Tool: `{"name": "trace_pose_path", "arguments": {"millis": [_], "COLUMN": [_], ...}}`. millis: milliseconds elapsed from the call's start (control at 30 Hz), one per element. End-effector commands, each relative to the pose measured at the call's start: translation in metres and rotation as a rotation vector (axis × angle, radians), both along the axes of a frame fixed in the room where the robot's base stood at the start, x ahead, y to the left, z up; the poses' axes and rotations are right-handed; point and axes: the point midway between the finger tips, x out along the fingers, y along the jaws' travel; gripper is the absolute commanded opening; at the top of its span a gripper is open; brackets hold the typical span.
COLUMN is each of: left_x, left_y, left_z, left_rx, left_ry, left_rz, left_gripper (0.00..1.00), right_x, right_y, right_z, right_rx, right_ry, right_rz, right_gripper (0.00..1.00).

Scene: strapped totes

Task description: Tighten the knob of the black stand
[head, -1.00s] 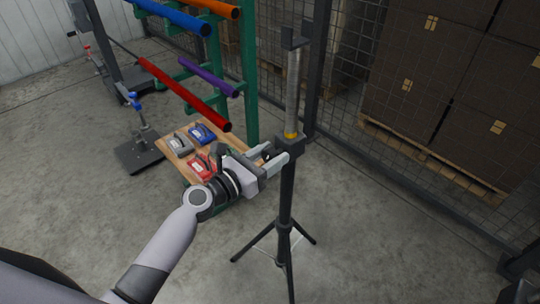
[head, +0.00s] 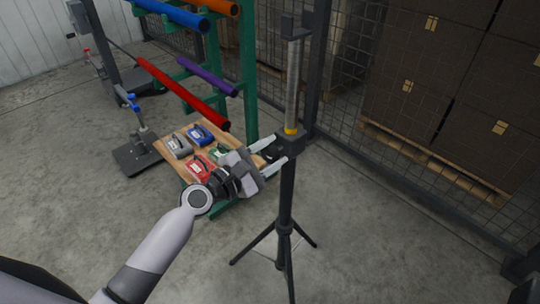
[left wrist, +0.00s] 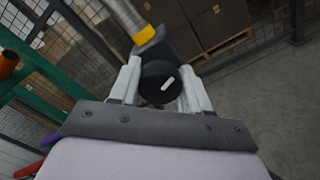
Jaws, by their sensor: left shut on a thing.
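The black stand (head: 287,205) is upright on a tripod base, with a metal inner tube (head: 292,85) and a yellow band above its dark collar. Its round black knob (left wrist: 160,83), with a pale line mark on its face, sits on the collar's side; it also shows in the head view (head: 270,153). My left gripper (head: 266,158) has come from the left. In the left wrist view its two pale fingers (left wrist: 157,90) lie on either side of the knob, shut on it. The mark is tilted, rising to the right. My right gripper is not in view.
A green rack (head: 250,90) with coloured tubes stands behind on the left, with a red tube (head: 185,93) reaching close above my arm. A wooden board (head: 172,155) holds several small cases. A mesh fence and brown cartons (head: 420,80) stand behind.

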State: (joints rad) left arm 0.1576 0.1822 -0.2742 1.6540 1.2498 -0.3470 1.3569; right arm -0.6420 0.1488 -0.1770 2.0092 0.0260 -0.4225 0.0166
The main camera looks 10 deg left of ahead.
Motion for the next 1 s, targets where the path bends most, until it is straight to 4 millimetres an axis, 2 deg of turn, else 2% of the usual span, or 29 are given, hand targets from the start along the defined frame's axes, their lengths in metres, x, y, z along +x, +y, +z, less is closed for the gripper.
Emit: {"name": "trace_pose_path", "arguments": {"millis": [300,1000], "left_x": [-0.001,-0.001], "left_y": [-0.001,-0.002], "left_z": [-0.002,-0.003], "left_rx": [0.254,0.806], "left_ry": [-0.169,-0.536], "left_rz": [-0.002,-0.005], "left_gripper": [0.16,0.16], "right_x": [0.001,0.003], "right_y": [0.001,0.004], "right_z": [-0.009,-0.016], "right_rx": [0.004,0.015], "right_ry": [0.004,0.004], "right_rz": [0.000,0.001], "right_gripper": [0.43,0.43]}}
